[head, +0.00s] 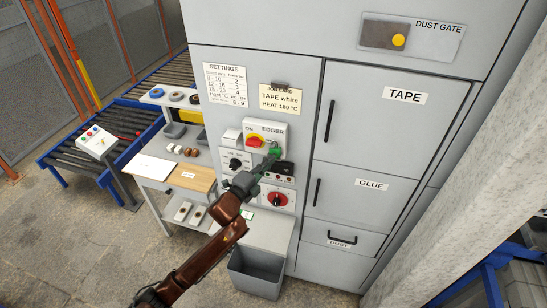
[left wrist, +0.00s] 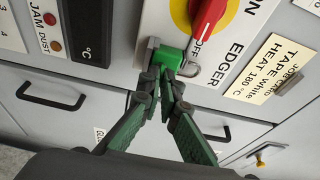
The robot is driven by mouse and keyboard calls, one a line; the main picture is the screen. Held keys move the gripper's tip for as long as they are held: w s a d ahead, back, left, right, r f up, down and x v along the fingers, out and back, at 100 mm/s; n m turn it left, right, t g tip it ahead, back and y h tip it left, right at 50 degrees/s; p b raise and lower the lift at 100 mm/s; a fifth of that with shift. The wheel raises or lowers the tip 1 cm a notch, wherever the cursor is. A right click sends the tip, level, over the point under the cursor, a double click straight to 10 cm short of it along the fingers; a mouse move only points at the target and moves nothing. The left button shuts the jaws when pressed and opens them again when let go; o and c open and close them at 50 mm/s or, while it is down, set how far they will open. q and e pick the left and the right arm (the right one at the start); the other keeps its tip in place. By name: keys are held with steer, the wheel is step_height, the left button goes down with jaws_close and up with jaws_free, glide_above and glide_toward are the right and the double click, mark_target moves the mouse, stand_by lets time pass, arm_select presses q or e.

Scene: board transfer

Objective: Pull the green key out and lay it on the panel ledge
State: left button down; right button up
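The green key (head: 274,150) sits at the lower right of the EDGER panel (head: 279,128), beside the red and yellow rotary switch (head: 254,141). In the left wrist view the green key (left wrist: 168,57) is against a grey lock fitting. My left gripper (head: 267,161) reaches up to it from below. In the left wrist view its fingertips (left wrist: 160,80) are close together at the key's lower part and look closed on it; they partly hide it. A grey ledge (head: 268,232) juts out below the panel. My right gripper is not in view.
A grey bin (head: 256,273) stands under the ledge. A red dial (head: 278,200) and other controls lie close below the key. A trolley (head: 195,180) with small parts stands at the left. Cabinet doors marked TAPE (head: 404,96) and GLUE are at the right.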

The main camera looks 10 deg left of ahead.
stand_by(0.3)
arm_select(q)
steer(key=shift+s, duration=0.25)
steer(key=shift+s, duration=0.2)
steer(key=shift+s+p, duration=0.45)
steer(key=shift+s, duration=0.05)
steer(key=shift+s, duration=0.1)
steer(key=shift+s, duration=0.15)
steer(key=shift+s+a+p, duration=0.15)
steer(key=shift+s+p, duration=0.75)
steer(key=shift+s, duration=1.4)
steer(key=shift+w, duration=0.1)
